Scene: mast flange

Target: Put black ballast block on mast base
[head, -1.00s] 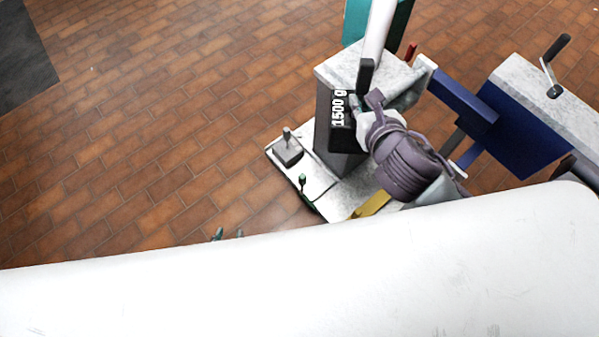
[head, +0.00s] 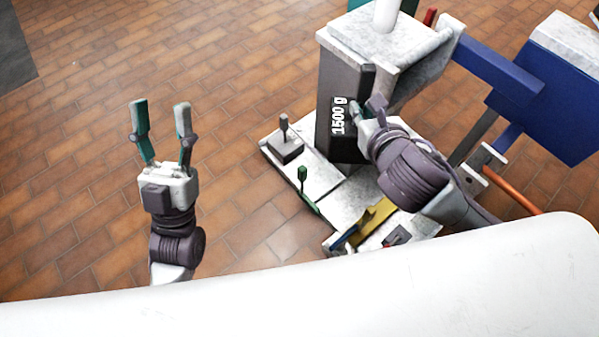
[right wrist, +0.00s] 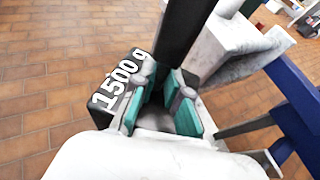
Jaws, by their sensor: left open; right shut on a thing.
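The black ballast block (head: 347,146), marked "1500 g", is beside the front face of a dark pillar. My right gripper (head: 358,112) is shut on its black upright handle (head: 367,82). In the right wrist view the labelled block (right wrist: 118,88) and handle (right wrist: 184,40) show at the green finger pads. The white mast (head: 386,16) stands on a pale stone top (head: 372,38) over the pillar; I cannot tell which part is the mast base. Whether the block touches the pillar or the slab below is unclear. My left gripper (head: 161,104) is open and empty over the floor at left.
Blue panels (head: 555,105) stand at right. The tiled floor at left is clear.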

